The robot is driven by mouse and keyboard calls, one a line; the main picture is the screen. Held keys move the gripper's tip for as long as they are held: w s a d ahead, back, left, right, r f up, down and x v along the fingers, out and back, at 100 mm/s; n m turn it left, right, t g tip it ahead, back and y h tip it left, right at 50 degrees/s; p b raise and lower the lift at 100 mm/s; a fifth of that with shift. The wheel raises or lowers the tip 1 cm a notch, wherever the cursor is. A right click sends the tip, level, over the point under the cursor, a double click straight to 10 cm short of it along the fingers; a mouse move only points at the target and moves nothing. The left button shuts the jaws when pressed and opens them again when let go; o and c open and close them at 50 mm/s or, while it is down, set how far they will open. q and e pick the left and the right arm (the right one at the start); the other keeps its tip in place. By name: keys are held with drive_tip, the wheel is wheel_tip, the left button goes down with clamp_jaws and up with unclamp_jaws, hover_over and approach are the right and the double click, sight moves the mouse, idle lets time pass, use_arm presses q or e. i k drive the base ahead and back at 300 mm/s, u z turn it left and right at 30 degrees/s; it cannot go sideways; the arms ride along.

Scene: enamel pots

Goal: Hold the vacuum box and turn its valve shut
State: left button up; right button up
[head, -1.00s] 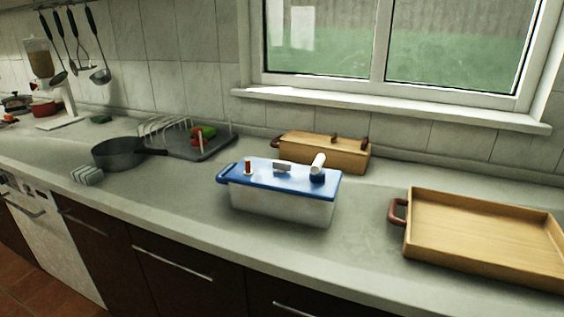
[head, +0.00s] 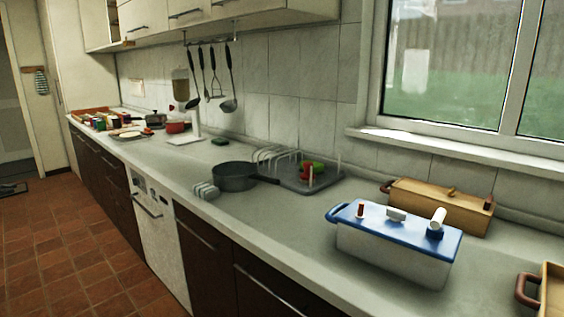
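The vacuum box (head: 388,254) stands on the counter at the right, a clear whitish container under a blue lid (head: 398,228). Which of these is the valve I cannot tell for certain. Neither of my grippers shows in the head view.
A wooden box (head: 440,206) stands close behind the vacuum box. A wooden tray (head: 549,290) is cut off at the right edge. A dark pan (head: 233,178) and a rack tray (head: 297,179) stand to the left. The counter in front of the pan and box is mostly clear.

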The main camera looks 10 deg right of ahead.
sight(396, 216)
drive_tip(key=u, duration=1.2)
drive_tip(key=i, duration=1.45)
drive_tip(key=z, duration=3.15)
